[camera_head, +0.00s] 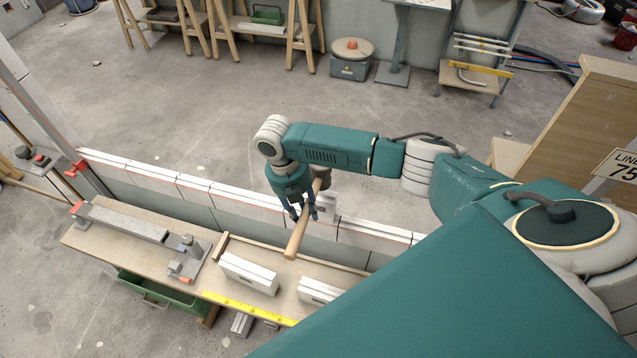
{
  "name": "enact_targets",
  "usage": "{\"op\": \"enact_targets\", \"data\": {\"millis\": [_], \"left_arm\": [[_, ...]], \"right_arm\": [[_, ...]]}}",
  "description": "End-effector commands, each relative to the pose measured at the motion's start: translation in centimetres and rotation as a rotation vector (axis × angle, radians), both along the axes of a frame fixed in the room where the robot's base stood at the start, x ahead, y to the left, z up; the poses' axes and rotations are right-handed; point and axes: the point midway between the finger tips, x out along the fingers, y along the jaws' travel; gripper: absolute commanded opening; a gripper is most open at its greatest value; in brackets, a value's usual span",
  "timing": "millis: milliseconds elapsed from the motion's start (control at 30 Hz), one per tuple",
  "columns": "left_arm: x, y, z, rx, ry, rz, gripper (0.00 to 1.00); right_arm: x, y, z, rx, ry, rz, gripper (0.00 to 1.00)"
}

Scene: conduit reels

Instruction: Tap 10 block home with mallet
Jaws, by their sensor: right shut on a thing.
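My right gripper (303,206) is shut on the wooden handle of a mallet (297,236). The handle slants down toward the bench, and the mallet's darker head is at the upper end, partly hidden by the gripper. A low wall of pale blocks (185,184) runs from the left toward the lower right. Just behind the gripper, one white block (328,205) in the top course seems to stand higher than its neighbours. I cannot make out a number on it. My left gripper is not in view.
In front of the wall, a wooden bench (212,258) carries two loose white blocks (248,273), a metal clamp tool (187,260) and a yellow rule (250,307). Open concrete floor (190,110) lies behind the wall.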

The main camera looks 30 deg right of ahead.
Motion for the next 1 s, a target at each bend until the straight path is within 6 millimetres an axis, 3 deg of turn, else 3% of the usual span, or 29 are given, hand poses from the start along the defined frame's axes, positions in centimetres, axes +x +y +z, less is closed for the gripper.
{"op": "enact_targets", "data": {"millis": [367,467,600,667,867,1000], "left_arm": [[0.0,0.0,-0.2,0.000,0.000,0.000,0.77],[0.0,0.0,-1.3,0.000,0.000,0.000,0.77],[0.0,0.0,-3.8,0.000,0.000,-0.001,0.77],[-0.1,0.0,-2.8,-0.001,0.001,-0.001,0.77],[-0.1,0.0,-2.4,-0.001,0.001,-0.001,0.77],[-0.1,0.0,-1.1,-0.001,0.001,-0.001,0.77]], "right_arm": [[0.0,0.0,-0.3,-0.001,-0.001,0.000,0.00],[0.0,0.0,-2.0,-0.001,0.001,-0.001,0.00],[0.0,0.0,-5.7,-0.001,0.001,0.000,0.00],[0.1,0.0,-4.5,0.000,-0.003,0.000,0.00],[0.1,0.0,-4.1,-0.001,-0.002,0.000,0.00],[0.1,0.0,-2.8,-0.001,-0.002,0.000,0.00]]}}
